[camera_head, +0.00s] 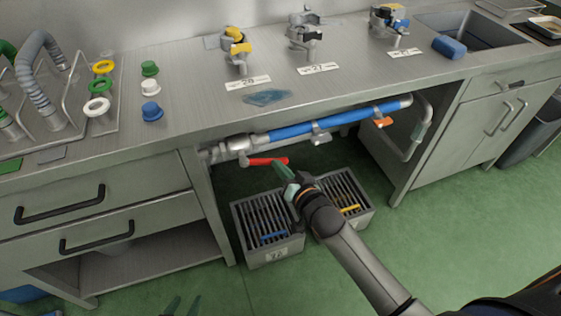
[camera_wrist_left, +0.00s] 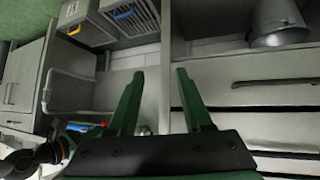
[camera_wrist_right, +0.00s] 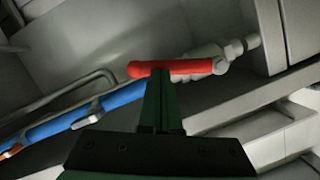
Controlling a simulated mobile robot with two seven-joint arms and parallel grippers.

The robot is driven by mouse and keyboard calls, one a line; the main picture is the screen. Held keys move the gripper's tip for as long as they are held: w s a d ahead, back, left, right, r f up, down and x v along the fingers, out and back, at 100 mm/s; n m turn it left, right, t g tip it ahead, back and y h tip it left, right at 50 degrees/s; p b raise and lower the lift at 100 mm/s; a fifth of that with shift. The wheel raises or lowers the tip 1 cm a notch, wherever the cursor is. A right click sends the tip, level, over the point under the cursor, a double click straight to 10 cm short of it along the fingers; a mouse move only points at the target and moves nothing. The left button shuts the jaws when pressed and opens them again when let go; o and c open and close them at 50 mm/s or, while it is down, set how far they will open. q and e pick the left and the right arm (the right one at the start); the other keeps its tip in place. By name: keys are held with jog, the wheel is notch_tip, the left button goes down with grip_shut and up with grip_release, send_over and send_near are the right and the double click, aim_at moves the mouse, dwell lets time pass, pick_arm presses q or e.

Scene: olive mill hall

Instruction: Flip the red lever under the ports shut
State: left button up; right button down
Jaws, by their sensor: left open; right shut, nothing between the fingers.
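The red lever (camera_head: 267,161) sits on a valve below the counter's front edge, under the ports. Its handle points right from the pivot, roughly along the blue pipe (camera_head: 330,120). In the right wrist view the lever (camera_wrist_right: 175,68) lies across the picture just beyond my fingertips. My right gripper (camera_head: 279,166) is shut and empty, its tips at the handle near its free end; whether they touch cannot be told. It also shows in the right wrist view (camera_wrist_right: 160,78). My left gripper (camera_head: 183,304) is open and empty, low at the bottom edge, away from the lever; its fingers show in the left wrist view (camera_wrist_left: 158,74).
Two grated grey bins (camera_head: 267,254) stand on the green floor under the counter, below my right gripper. An orange lever (camera_head: 383,122) is further right on the pipe. Drawers (camera_head: 100,205) are at left, a cabinet (camera_head: 490,120) at right. Several ports stand on the counter.

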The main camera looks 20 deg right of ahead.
pick_arm(q)
notch_tip(320, 180, down, 4)
jog(key=b, duration=0.5)
jog(key=w+a+r+m+t+h+b, duration=0.1)
jog(key=w+r+t, duration=0.5)
jog(key=r, duration=0.6)
jog(key=shift+w+r+b, duration=0.25)
jog(key=shift+w+b, duration=0.15)
jog(key=shift+b, duration=0.25)
pick_arm(e)
jog(key=a+f+m+t+y, duration=0.2)
jog(key=a+f+m, duration=0.4)
jog(key=m, duration=0.5)
jog(key=shift+f+y, duration=0.2)
jog(key=shift+y, duration=0.3)
jog(key=shift+s, duration=0.1)
